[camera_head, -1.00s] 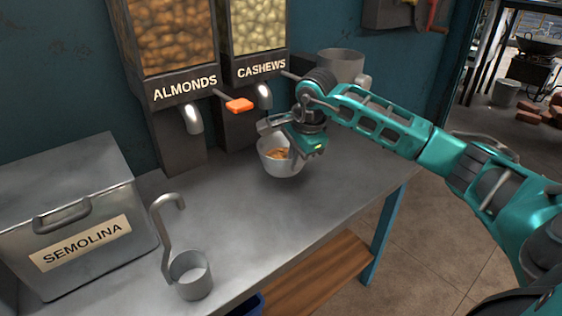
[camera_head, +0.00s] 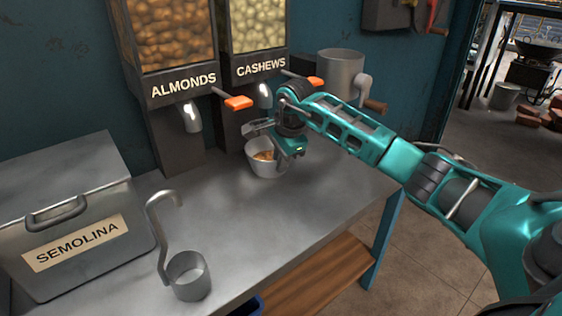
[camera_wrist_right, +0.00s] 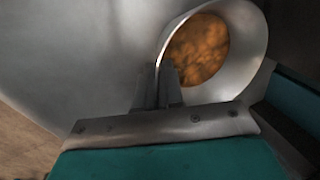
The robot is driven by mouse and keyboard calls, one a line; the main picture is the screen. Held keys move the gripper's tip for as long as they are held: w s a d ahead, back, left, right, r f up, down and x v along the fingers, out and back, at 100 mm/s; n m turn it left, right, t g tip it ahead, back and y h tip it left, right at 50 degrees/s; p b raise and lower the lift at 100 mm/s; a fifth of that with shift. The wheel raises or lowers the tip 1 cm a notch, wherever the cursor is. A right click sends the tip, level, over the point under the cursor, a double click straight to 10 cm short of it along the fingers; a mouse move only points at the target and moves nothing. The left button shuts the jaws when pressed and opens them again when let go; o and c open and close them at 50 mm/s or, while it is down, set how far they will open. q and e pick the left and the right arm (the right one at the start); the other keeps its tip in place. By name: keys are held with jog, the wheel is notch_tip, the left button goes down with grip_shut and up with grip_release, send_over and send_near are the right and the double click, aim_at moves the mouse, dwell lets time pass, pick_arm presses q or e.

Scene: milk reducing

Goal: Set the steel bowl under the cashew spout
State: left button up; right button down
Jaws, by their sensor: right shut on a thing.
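The steel bowl (camera_head: 264,168) holds brown nuts and is at the dispensers, just in front of and a little below the cashew spout (camera_head: 264,93). My right gripper (camera_head: 277,148) is shut on the bowl's rim. In the right wrist view the fingers (camera_wrist_right: 166,88) pinch the rim of the bowl (camera_wrist_right: 245,40), with the brown nuts inside. I cannot tell whether the bowl's base touches the counter. The cashew dispenser (camera_head: 262,68) is labelled CASHEWS and has an orange-tipped lever at its right. My left gripper is not in view.
The almond dispenser (camera_head: 183,88) with its spout and orange lever stands left of the cashew one. A metal grinder (camera_head: 340,72) with a crank stands at the right. A semolina box (camera_head: 75,215) and a ladle (camera_head: 188,275) sit at the left. The middle counter (camera_head: 235,222) is clear.

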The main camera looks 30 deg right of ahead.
jog(key=c, duration=1.7)
grip_release()
jog(key=shift+f, duration=0.1)
jog(key=o, duration=0.4)
jog(key=shift+o, duration=0.2)
jog(key=shift+r, duration=0.3)
pick_arm(q)
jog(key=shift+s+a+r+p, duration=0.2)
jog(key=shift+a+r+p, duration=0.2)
jog(key=shift+p, duration=0.65)
pick_arm(e)
jog(key=s+r, duration=0.2)
jog(key=s, duration=0.4)
jog(key=s+r, duration=0.2)
jog(key=s, duration=0.5)
jog(key=shift+s+a+r, duration=0.2)
jog(key=shift+a+r, duration=0.05)
jog(key=shift+a, duration=0.1)
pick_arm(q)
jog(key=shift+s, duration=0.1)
